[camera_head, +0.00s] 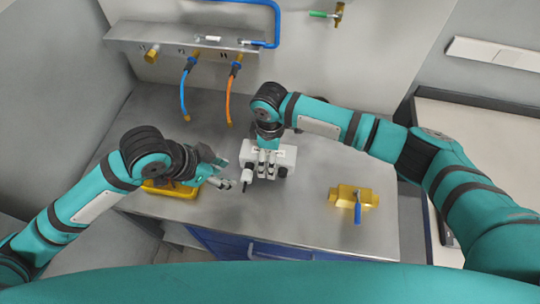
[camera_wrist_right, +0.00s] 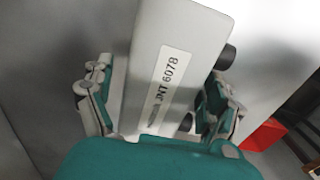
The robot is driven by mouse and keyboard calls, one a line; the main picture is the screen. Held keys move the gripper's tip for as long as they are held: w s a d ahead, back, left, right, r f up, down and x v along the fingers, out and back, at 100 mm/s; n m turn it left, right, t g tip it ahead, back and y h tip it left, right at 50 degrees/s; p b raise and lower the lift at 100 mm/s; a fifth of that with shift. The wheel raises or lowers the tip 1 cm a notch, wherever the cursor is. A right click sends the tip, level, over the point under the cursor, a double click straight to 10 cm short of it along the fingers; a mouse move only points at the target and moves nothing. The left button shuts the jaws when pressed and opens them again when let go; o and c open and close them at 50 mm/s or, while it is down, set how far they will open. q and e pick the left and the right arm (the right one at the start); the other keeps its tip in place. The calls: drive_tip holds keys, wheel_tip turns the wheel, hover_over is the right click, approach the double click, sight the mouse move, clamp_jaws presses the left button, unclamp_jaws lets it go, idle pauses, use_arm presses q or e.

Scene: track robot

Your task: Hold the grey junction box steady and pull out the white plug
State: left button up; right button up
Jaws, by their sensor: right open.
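The grey junction box (camera_head: 287,153) stands on the metal bench in the middle of the head view. My right gripper (camera_head: 268,172) is over it from above, jaws open. In the right wrist view the box (camera_wrist_right: 185,45), with a label reading JNT 6078, lies between the spread fingers (camera_wrist_right: 160,105); I cannot tell whether they touch it. A small pale piece with a dark end (camera_head: 247,179), possibly the white plug, shows at the box's left front. My left gripper (camera_head: 226,175) is just left of it, fingers apart and empty.
A yellow tray (camera_head: 178,191) sits under my left wrist. A brass valve with a blue handle (camera_head: 355,197) lies on the right. Blue (camera_head: 184,95) and orange (camera_head: 229,100) hoses hang from the back shelf. The bench between box and valve is clear.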

sight(244, 173)
drive_tip(key=shift+f, duration=0.55)
drive_tip(key=c, duration=1.5)
drive_tip(key=o, duration=0.8)
drive_tip(key=shift+c, duration=0.2)
use_arm(q)
drive_tip(key=shift+o, duration=0.3)
use_arm(e)
drive_tip(key=c, duration=0.6)
use_arm(q)
drive_tip(key=shift+o, duration=0.3)
drive_tip(key=w+n+g, duration=0.1)
drive_tip(key=n, duration=0.1)
drive_tip(key=w+f+n+g, duration=0.1)
drive_tip(key=n, duration=0.1)
drive_tip(key=w+f+n, duration=0.1)
drive_tip(key=w+n, duration=0.1)
drive_tip(key=shift+w+f+g, duration=0.1)
drive_tip(key=shift+f+g, duration=0.05)
drive_tip(key=shift+g, duration=0.25)
drive_tip(key=shift+w+d+f+n+g+h, duration=0.1)
drive_tip(key=shift+d+f+n+g+h, duration=0.15)
drive_tip(key=shift+d+f+n, duration=0.7)
drive_tip(key=shift+w+d+f+n+g+h, duration=0.15)
drive_tip(key=shift+d+f, duration=0.4)
drive_tip(key=shift+f, duration=0.9)
drive_tip(key=shift+s+d+f+n+g+h, duration=0.1)
drive_tip(key=shift+d+f+n+g+h, duration=0.15)
drive_tip(key=shift+d+f+n, duration=0.7)
